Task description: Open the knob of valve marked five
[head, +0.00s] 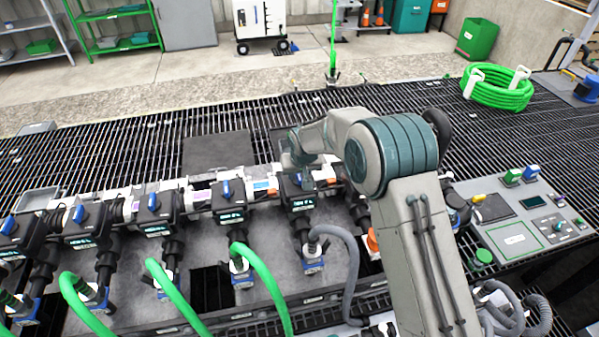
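A row of black valve bodies with blue knobs runs along the manifold (215,265) in the head view. Their small lit labels are too small to read, so I cannot tell which is marked five. One valve (300,201) sits directly under my gripper (294,166), and its knob is mostly hidden. The other valves to the left show blue knobs at the near-left valve (228,200), the middle valve (154,212) and the one beyond it (84,226). My gripper points down at or just above the valve; contact and finger opening cannot be made out.
Green hoses (262,284) and a grey hose (345,262) rise in front of the valves. A control panel (525,232) with buttons stands at right. A coiled green hose (497,91) lies on the grating behind. My arm hides part of the manifold's right end.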

